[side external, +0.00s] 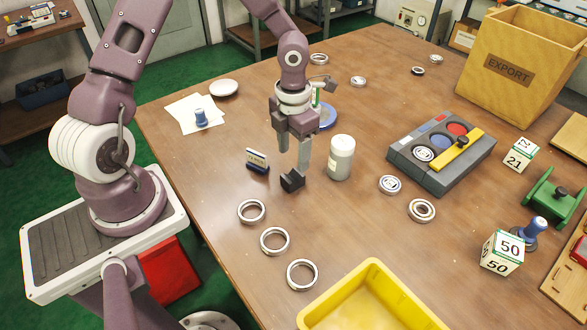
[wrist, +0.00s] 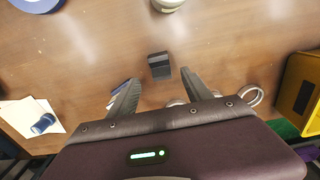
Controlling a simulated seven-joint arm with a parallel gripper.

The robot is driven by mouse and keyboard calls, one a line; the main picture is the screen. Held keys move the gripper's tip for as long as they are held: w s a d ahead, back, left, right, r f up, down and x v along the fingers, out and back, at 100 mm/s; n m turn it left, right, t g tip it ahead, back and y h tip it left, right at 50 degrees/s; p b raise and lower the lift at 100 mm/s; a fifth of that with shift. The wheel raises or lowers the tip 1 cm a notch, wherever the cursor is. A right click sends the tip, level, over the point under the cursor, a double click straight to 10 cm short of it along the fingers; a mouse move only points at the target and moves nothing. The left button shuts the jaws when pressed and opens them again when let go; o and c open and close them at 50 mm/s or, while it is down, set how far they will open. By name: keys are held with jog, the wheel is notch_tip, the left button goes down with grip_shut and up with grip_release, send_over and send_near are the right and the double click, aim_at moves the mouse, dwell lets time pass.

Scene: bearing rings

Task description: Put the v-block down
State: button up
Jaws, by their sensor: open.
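The v-block (side external: 292,181) is a small black block with a notch in its top, resting on the wooden table. In the wrist view the v-block (wrist: 159,65) lies just beyond and between my fingertips. My gripper (side external: 293,162) points down over it with its fingers apart and nothing held between them. In the wrist view my gripper (wrist: 162,79) also shows two spread fingers. I cannot tell whether a fingertip touches the block.
A white-grey canister (side external: 341,157) stands close to the right of the gripper. A small sign (side external: 257,161) stands to the left. Several rings, one of them a near ring (side external: 274,241), lie in front. A yellow bin (side external: 372,300) and a grey tray (side external: 440,180) stand further right.

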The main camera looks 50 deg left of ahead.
jog(key=s+r+n+t+y, duration=0.1)
jog(key=s+r+n, duration=0.4)
jog(key=r+n, duration=0.5)
jog(key=s+r+n+t+y, duration=0.1)
jog(key=s+r+n+y, duration=0.1)
jog(key=s+r+n, duration=0.55)
jog(key=s+d+r+n+t+h, duration=0.3)
jog(key=s+r+n, duration=0.3)
jog(key=n, duration=1.2)
jog(key=shift+s+d+r+t, duration=0.3)
jog(key=shift+s+d+r, duration=0.1)
jog(key=shift+s+d, duration=0.2)
